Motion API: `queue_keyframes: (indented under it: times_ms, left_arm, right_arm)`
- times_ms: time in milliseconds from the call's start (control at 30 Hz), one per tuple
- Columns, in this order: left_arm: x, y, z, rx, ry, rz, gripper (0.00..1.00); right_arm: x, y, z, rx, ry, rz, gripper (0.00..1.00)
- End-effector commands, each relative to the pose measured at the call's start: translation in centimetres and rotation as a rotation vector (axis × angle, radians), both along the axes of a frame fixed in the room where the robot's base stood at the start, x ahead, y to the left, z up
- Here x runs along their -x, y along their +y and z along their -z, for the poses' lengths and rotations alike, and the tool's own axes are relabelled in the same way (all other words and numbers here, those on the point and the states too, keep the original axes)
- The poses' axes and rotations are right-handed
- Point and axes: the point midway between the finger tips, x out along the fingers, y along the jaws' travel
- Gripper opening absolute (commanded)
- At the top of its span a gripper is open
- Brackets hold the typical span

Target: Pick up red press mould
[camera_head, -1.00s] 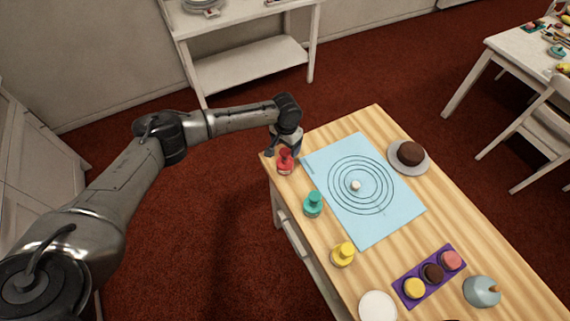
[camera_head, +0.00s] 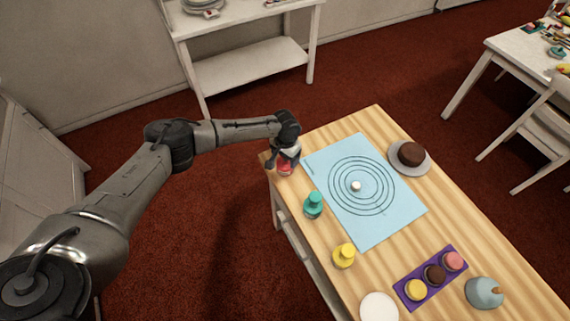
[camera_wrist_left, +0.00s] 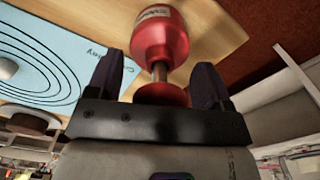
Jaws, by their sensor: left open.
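The red press mould (camera_head: 285,169) stands near the far left corner of the wooden table, partly hidden by my left gripper (camera_head: 284,158). In the left wrist view the red press mould (camera_wrist_left: 160,38) shows a wide body, a thin metal stem and a red knob. The fingers of my left gripper (camera_wrist_left: 160,80) are open, one on each side of the stem and knob, with gaps visible on both sides. My right gripper is not in view.
A teal press mould (camera_head: 313,205) and a yellow press mould (camera_head: 344,256) stand along the same table edge. A blue mat (camera_head: 395,222) with rings lies beside them. A chocolate cake (camera_head: 411,154) sits on a plate, and a purple tray (camera_head: 425,288) holds small cakes.

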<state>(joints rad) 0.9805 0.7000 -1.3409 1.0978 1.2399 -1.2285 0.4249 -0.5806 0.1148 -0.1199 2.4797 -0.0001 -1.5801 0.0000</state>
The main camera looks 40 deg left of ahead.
Motion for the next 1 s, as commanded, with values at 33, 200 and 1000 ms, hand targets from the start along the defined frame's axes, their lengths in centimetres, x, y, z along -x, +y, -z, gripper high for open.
queue_keyframes:
  times_ms: [33, 200, 1000]
  left_arm:
    - [0.00, -0.01, 0.00, 0.000, 0.000, 0.000, 0.71]
    - [0.00, -0.01, -0.01, 0.000, 0.000, 0.000, 0.54]
    - [-0.07, -0.01, -0.79, 0.001, -0.002, 0.000, 0.15]
  right_arm:
    - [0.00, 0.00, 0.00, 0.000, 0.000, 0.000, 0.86]
    - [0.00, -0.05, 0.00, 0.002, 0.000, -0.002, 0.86]
    - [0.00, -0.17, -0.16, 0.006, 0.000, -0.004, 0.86]
